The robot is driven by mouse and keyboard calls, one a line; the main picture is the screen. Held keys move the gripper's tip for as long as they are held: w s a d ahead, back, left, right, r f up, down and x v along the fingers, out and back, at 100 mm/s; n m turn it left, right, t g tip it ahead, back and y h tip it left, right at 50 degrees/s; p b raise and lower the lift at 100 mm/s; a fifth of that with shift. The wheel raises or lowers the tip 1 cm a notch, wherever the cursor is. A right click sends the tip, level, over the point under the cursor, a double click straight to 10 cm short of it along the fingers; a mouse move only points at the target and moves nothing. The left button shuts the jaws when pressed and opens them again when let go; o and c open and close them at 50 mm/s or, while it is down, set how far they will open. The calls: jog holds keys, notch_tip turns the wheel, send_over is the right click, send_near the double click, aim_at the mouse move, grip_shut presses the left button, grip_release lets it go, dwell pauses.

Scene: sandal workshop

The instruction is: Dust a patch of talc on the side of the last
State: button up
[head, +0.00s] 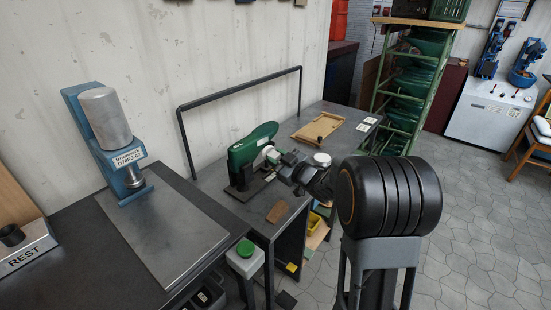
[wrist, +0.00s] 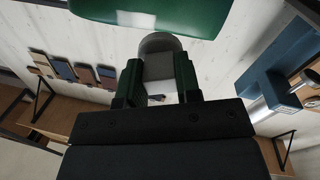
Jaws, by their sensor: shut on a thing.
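The green last (head: 256,142) is held on a dark stand on the far bench; its lower part also crosses the top of the wrist view (wrist: 150,10). My gripper (head: 273,158) is at the last's near right side. In the wrist view, the gripper's green fingers (wrist: 159,85) are shut on a grey round-ended pad (wrist: 160,45). The pad's end points at the last and is very close to it; I cannot tell if they touch. The pad hides part of the last's side.
A white round-topped pot (head: 322,158) stands near my arm on the bench. A wooden tray (head: 318,128), white cards and a brown block (head: 277,212) lie on it. A black rail (head: 240,88) runs behind. A blue press (head: 107,150) stands at left.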

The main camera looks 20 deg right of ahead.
jog(key=shift+v, duration=1.5)
